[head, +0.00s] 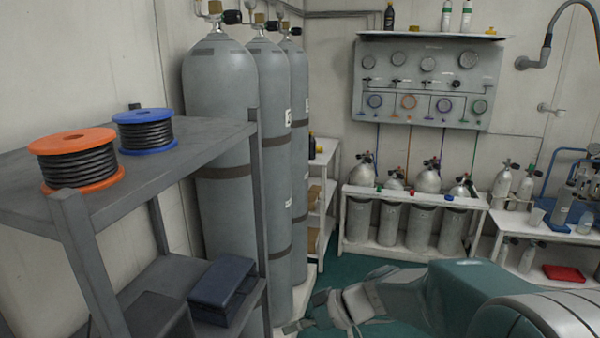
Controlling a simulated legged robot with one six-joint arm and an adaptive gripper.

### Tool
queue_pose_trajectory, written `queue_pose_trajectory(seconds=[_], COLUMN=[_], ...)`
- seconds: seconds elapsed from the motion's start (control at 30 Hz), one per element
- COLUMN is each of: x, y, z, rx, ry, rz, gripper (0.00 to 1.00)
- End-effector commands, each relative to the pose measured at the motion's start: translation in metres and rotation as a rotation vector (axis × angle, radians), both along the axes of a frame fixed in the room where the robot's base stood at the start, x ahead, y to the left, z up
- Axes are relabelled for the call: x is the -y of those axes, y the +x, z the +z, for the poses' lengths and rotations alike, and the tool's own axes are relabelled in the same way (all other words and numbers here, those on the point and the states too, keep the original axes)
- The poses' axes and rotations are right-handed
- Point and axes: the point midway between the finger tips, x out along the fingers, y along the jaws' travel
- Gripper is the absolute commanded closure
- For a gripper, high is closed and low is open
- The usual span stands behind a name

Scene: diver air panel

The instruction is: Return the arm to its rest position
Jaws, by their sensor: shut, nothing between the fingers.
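My arm is low at the bottom right of the head view, with its teal and grey links stretching left over the green floor (350,267). My gripper (312,318) is at the arm's left end, near the foot of the tall grey cylinders (225,110). It is shut and holds nothing. The lower part of the arm is cut off by the bottom edge of the view.
A grey shelf (205,140) at left carries an orange cable reel (72,138) and a blue one (145,115), with a dark blue box (222,285) below. A gauge panel (428,82) hangs above a white rack (415,195) of small cylinders. A side bench holds a red tray (563,273).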

Motion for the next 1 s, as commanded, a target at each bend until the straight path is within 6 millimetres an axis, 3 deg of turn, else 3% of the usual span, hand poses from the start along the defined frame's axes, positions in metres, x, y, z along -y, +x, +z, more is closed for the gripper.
queue_pose_trajectory(seconds=[0.2,0.6,0.8,1.0], x=[0.030,0.115,0.152,0.167], y=[-0.057,-0.138,-0.165,-0.174], z=[0.022,0.044,0.054,0.058], rx=[-0.122,-0.176,-0.122,-0.093], ry=[-0.236,-0.582,-0.649,-0.657], rz=[-0.116,-0.599,-0.878,-0.997], gripper=[1.00,1.00,1.00,1.00])
